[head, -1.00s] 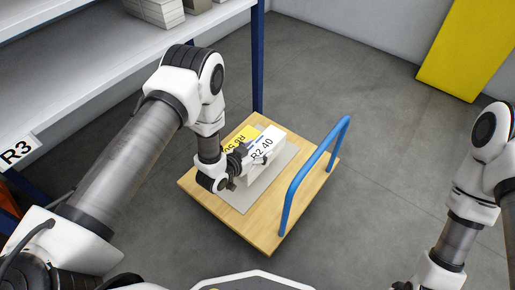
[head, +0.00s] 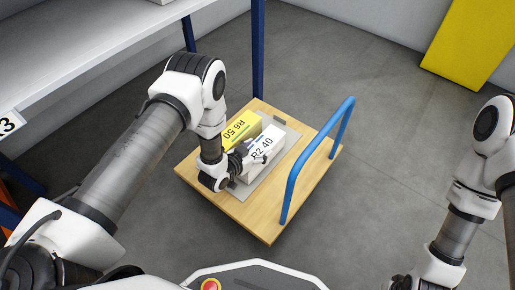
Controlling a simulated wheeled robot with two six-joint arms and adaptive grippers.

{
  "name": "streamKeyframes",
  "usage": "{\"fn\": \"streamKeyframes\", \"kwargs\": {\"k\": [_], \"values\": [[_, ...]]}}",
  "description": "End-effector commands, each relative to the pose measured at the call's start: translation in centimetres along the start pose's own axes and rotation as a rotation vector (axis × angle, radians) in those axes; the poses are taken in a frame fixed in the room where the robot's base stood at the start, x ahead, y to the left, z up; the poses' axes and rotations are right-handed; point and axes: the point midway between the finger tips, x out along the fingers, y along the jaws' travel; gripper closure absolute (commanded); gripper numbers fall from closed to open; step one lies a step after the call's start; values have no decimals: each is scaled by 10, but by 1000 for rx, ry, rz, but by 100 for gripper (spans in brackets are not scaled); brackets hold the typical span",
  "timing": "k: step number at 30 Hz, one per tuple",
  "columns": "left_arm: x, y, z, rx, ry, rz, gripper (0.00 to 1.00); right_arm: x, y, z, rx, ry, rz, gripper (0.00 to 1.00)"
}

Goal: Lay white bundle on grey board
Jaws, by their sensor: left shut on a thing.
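The white bundle (head: 263,149), marked R2 40, is on or just above the grey board (head: 289,133) on the wooden trolley; I cannot tell whether it touches. My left gripper (head: 241,160) is shut on the bundle at its near left side and hides part of it. A yellow bundle (head: 241,129), marked R6 50, lies beside the white one on its left. My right gripper (head: 405,284) is at the bottom edge, mostly cut off, and its jaws cannot be made out.
The wooden trolley (head: 270,226) has a blue handle (head: 313,163) standing along its right side. A shelf rack (head: 90,50) with blue posts stands at the left. A yellow panel (head: 470,45) is at the back right. The grey floor right of the trolley is clear.

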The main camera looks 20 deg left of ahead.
Motion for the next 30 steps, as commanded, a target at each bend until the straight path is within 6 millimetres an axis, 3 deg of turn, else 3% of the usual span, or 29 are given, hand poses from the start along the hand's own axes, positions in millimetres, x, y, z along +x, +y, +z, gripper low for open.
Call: {"fn": "streamKeyframes", "kwargs": {"k": [26,27,28,30], "values": [[5,0,8,1,5,0,99,7,0,0,0,0,0,60],[4,0,8,1,5,0,16,6,0,0,0,-1,0,60],[4,0,8,1,5,0,5,6,0,0,0,-1,0,60],[4,0,8,1,4,0,0,6,0,0,0,-1,0,60]]}}
